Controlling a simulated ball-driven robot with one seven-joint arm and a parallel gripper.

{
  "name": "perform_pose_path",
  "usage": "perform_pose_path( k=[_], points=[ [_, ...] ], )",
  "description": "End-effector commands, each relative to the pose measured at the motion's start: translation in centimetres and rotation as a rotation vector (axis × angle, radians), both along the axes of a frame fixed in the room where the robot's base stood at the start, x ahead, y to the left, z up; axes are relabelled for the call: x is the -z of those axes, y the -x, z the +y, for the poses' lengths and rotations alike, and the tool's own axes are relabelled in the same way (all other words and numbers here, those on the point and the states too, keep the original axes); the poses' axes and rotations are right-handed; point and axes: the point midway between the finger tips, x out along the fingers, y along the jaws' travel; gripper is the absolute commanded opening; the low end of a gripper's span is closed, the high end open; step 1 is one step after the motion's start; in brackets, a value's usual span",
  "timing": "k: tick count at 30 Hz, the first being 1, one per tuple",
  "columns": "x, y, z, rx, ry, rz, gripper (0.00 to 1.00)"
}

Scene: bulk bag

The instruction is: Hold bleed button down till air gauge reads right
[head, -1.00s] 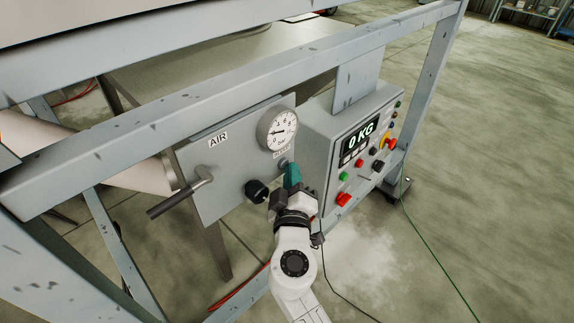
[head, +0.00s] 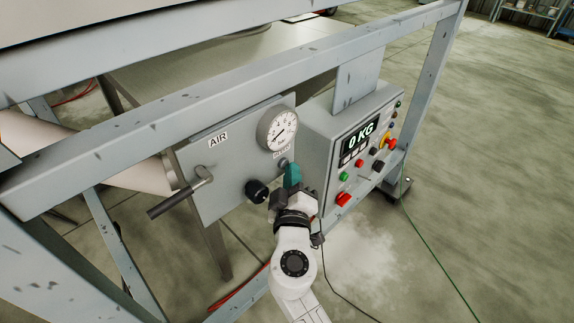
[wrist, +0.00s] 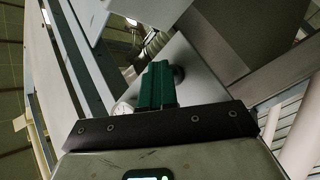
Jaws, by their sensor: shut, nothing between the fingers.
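The air gauge (head: 278,130) is a round white dial at the top right corner of the grey AIR panel (head: 225,160). Its needle points to the lower left; the exact reading is too small to tell. The bleed button (head: 283,163) is a small grey part just below the gauge and its label, mostly covered by my fingers. My gripper (head: 290,173), with teal fingers, is shut and empty, its tips at the button. Whether the button is pressed in cannot be seen. In the wrist view the shut fingers (wrist: 157,75) reach the panel and hide the button.
A black knob (head: 257,190) sits left of my gripper, and a lever handle (head: 180,196) farther left. The control box (head: 352,150) reading 0 KG, with several buttons, stands close on the right. A frame beam (head: 220,98) crosses above the panel.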

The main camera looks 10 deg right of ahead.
Motion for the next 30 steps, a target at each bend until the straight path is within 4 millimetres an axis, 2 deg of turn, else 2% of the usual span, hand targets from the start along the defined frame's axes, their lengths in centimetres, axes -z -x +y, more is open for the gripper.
perform_pose_path(
  k=[30],
  points=[
    [0.0, 1.5, -1.0, 0.000, 0.000, 0.000, 0.00]
  ],
)
